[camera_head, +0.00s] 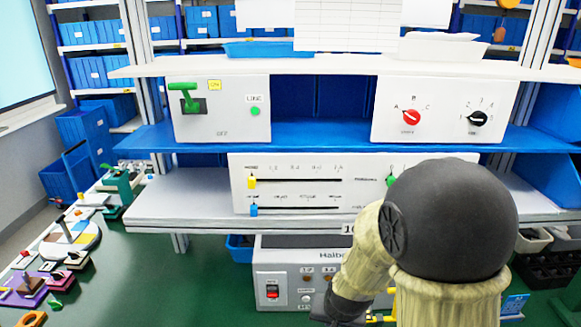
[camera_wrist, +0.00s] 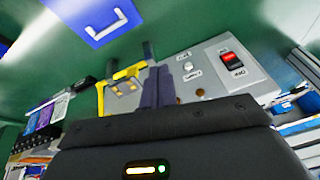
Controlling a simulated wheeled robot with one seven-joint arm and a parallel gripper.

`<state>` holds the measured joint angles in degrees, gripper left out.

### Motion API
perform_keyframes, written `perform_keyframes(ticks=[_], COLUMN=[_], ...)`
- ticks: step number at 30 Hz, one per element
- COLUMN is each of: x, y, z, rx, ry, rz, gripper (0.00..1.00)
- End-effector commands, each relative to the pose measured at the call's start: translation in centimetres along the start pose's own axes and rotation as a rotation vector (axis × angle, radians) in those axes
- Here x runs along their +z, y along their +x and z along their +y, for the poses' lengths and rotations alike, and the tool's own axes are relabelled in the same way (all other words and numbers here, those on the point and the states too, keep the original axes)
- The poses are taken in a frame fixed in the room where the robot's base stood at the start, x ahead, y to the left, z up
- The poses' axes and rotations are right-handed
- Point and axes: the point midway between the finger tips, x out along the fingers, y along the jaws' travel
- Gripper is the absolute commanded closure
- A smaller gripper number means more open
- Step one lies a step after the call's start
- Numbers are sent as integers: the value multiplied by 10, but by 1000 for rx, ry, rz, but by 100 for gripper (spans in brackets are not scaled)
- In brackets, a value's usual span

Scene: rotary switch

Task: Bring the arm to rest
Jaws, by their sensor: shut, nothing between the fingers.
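My arm fills the lower right of the head view, with a black rounded joint and beige-covered links in front of the shelves. My gripper (camera_wrist: 158,88) shows in the wrist view as two dark fingers closed together with nothing between them. The fingers appear in front of the lower grey panel (camera_wrist: 258,84); I cannot tell whether they touch it. That panel has a red rocker switch (camera_wrist: 231,58). In the head view the panel (camera_head: 300,268) stands under the shelf, its right part hidden by my arm. A box (camera_head: 445,90) above carries a red rotary knob (camera_head: 411,117) and a black one (camera_head: 478,118).
A slider panel (camera_head: 310,202) sits on the middle shelf, its right part behind my arm. A box with a green lever (camera_head: 184,97) stands upper left. Several small devices lie at the left. In the wrist view a yellow frame (camera_wrist: 100,100) is beside the fingers.

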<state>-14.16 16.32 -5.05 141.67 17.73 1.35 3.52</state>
Motion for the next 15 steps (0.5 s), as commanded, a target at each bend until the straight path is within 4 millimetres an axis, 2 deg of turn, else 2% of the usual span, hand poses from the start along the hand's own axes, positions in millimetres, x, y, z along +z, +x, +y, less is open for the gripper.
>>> perform_keyframes(ticks=[1,3,7,10,15], x=[3,11,28,37,41], y=[-18,-37,-68,-80,-84], z=[11,25,50,62,66], rx=[-4,1,28,48,57], ry=[-26,-73,-155,-193,-210], rz=[-13,-44,-91,-114,-127], gripper=[100,100,100,100,100])
